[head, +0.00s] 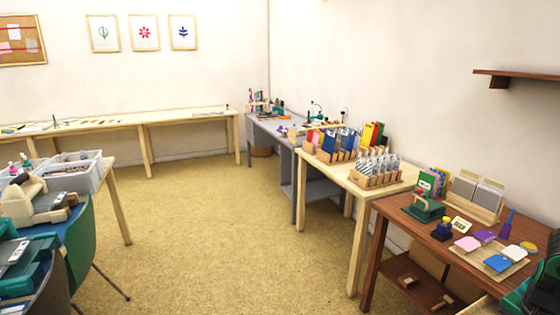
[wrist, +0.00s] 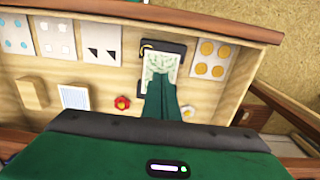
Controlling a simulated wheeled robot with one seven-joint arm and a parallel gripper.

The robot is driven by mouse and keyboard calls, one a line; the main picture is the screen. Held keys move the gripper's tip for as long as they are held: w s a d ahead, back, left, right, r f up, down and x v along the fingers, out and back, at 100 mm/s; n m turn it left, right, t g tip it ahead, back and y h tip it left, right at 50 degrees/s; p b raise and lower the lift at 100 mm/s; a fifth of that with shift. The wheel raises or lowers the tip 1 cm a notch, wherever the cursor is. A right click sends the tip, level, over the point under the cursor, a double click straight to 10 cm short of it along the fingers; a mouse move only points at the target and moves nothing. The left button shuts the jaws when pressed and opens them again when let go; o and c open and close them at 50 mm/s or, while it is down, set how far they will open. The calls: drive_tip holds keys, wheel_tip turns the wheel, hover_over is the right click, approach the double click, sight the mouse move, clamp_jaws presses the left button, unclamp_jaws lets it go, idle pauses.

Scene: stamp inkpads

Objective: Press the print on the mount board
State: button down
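In the wrist view, a small pale card with a green pattern, which looks like the print (wrist: 161,62), is at the tips of my gripper (wrist: 161,80). My two dark green fingers are close together over its near end and appear shut on it. The print overlaps a black block (wrist: 178,48) behind it; I cannot tell whether they touch. No piece can be surely told as the mount board; several white sheets lie along the far side of a light wooden surface (wrist: 100,98). In the head view, a green and black part at the right edge may be my arm.
A yellow-dotted card (wrist: 209,62) lies right of the block, a triangle-marked card (wrist: 102,44) left. A wooden block (wrist: 32,93), a framed pale card (wrist: 75,97) and a red knob (wrist: 123,102) are nearer. In the head view, a brown table (head: 385,205) holds stamping things; the middle floor is clear.

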drive_tip(key=shift+f, duration=0.6)
idle(1.2)
drive_tip(key=shift+r, duration=0.15)
wheel_tip(320, 180, up, 7)
idle(0.9)
drive_tip(key=s+a+r+n, duration=0.3)
drive_tip(key=s+a+r, duration=0.4)
drive_tip(key=a+r, duration=0.2)
drive_tip(key=s+a+r+n, duration=0.4)
drive_tip(key=s+a+r, duration=0.2)
drive_tip(key=a+r, duration=0.3)
drive_tip(key=shift+s+a+r, duration=0.15)
drive_tip(key=shift+s+r, duration=0.15)
drive_tip(key=shift+s, duration=0.05)
